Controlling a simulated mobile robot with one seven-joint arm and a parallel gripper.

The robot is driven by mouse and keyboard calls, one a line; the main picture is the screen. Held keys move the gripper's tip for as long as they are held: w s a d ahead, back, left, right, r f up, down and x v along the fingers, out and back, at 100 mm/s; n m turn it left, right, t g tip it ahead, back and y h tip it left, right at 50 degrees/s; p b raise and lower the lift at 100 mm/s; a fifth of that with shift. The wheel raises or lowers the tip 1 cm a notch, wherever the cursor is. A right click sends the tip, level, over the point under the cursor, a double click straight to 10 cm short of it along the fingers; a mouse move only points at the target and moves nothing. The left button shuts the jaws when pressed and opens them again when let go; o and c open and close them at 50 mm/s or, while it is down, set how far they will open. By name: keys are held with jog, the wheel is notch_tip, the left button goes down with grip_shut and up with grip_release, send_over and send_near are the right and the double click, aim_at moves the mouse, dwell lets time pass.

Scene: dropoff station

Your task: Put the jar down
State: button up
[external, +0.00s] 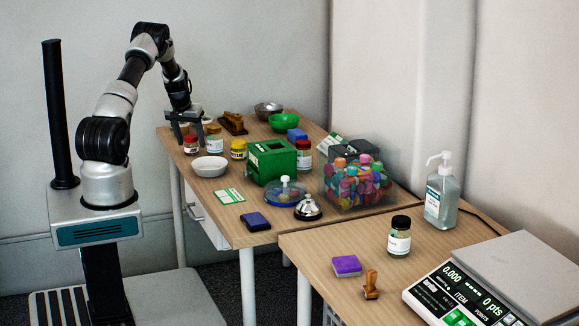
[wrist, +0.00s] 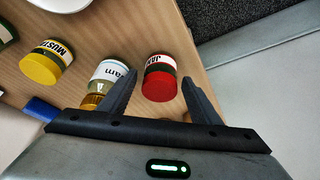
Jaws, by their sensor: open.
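A small jar with a red lid and a white label (external: 190,146) stands upright on the wooden table near its far left edge. It also shows in the wrist view (wrist: 159,77), between the two fingers of my gripper (wrist: 160,82). In the external view my gripper (external: 190,134) points down just above this jar, with its fingers spread. Gaps show between the jar and both fingers, and nothing is held. How far the fingertips reach down beside the jar is hard to tell.
An amber-lidded jar (external: 214,138) stands close beside the red-lidded jar, and a yellow mustard jar (external: 238,149) is farther right. A white bowl (external: 210,166), a green box (external: 272,161) and a clear tub of colourful pieces (external: 355,184) crowd the table. Some room shows near the front edge.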

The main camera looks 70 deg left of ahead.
jog(key=shift+r, duration=0.55)
jog(key=p+v, duration=0.1)
jog(key=v, duration=1)
jog(key=shift+d+p, duration=0.25)
jog(key=shift+p, duration=0.15)
jog(key=shift+s+r, duration=0.1)
